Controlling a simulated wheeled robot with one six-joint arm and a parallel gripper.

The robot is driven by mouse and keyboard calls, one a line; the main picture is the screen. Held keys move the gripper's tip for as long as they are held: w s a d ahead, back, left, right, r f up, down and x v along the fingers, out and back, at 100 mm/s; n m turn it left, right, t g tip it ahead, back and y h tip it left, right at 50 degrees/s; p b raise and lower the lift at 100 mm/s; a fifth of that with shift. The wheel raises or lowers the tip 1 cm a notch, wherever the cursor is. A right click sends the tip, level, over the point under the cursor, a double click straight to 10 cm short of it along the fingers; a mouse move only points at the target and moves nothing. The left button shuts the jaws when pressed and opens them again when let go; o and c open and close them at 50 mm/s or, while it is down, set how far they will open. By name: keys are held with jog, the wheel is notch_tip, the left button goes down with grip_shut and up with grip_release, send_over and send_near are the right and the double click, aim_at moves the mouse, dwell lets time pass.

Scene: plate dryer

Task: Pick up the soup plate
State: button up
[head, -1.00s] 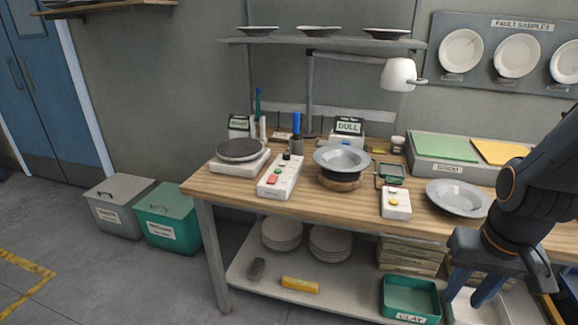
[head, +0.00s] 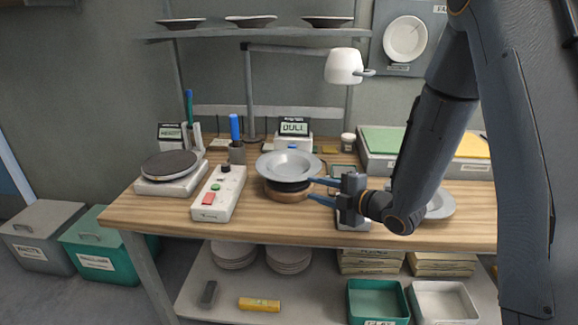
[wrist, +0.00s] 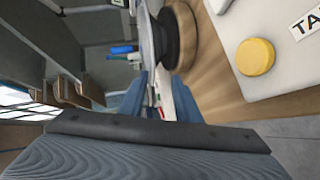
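A grey, wide-rimmed plate (head: 289,164) rests on a dark, wood-based stand (head: 287,193) near the middle of the bench. In the wrist view this plate (wrist: 147,38) shows edge-on beside the stand (wrist: 187,38). Another grey plate (head: 441,205) lies on the bench at the right, partly hidden by my arm. I cannot tell by name which is the soup plate. My gripper (head: 312,190) comes in from the right, its blue fingers apart and empty, beside the stand and near the plate's right rim. I cannot tell whether they touch. The fingers (wrist: 150,80) point toward the plate in the wrist view.
A white button box (head: 353,222) sits under my gripper; its yellow button (wrist: 256,57) shows in the wrist view.

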aim_at(293, 181)
jog(key=shift+n+y, duration=0.6)
jog(key=w+a+p, duration=0.1)
jog(key=a, duration=0.1)
jog(key=w+a+p, duration=0.1)
jog(key=a, duration=0.1)
jog(key=w+a+p, duration=0.1)
jog(key=w+a, duration=0.1)
jog(key=a, duration=0.1)
jog(key=shift+f, duration=0.15)
jog(key=shift+w+a+f, duration=0.15)
jog(key=shift+w+a, duration=0.15)
grip_shut()
